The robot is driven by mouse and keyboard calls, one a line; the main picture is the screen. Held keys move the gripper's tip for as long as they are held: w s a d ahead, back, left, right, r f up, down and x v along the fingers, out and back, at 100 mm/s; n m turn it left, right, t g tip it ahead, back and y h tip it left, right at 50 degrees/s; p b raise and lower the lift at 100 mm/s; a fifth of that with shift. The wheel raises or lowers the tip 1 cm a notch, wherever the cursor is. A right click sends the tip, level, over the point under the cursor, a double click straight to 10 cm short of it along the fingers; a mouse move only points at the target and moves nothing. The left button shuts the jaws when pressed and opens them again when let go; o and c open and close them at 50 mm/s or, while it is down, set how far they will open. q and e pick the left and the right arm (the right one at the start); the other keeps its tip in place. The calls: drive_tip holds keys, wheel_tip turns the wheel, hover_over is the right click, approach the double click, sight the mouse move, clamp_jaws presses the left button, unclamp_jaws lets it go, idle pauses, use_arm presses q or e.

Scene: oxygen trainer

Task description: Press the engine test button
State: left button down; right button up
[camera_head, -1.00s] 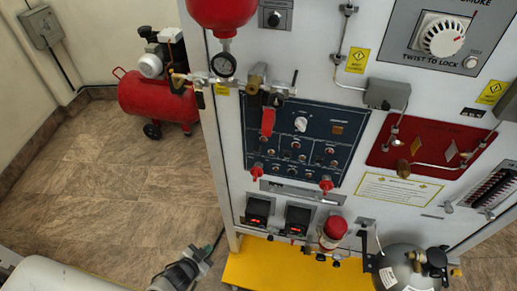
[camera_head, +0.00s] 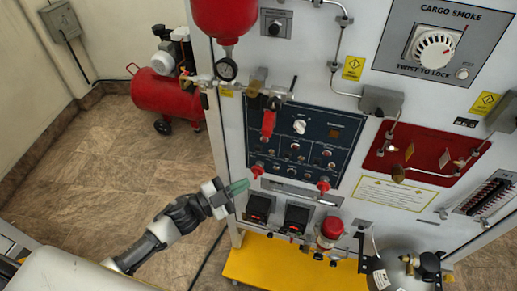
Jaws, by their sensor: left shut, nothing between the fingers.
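The dark blue control panel (camera_head: 285,160) on the trainer's white front carries a white knob (camera_head: 299,126), several small knobs and switches, and an orange-brown square (camera_head: 334,133). Its lettering is too small to read, so I cannot tell which control is the engine test button. My left gripper (camera_head: 240,187) has green fingertips and is shut and empty. It is at the trainer's left edge, to the lower left of the panel, and appears apart from it. My right gripper is out of view.
Red-handled valves (camera_head: 323,185) stick out below the panel, above two small red displays (camera_head: 298,218). A yellow base (camera_head: 265,262) juts out at the bottom. A red compressor (camera_head: 165,95) stands on the floor at the back left.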

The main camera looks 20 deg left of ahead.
sight(258, 149)
use_arm(q)
drive_tip(key=shift+w, duration=0.1)
drive_tip(key=w+b, duration=0.3)
drive_tip(key=w, duration=0.5)
drive_tip(key=shift+w, duration=0.35)
drive_tip(key=shift+w+d, duration=0.1)
drive_tip(key=shift+w, duration=0.05)
idle(1.9)
drive_tip(key=shift+w, duration=0.25)
drive_tip(key=shift+w, duration=0.35)
idle(0.6)
drive_tip(key=shift+s, duration=0.8)
drive_tip(key=shift+p, duration=0.3)
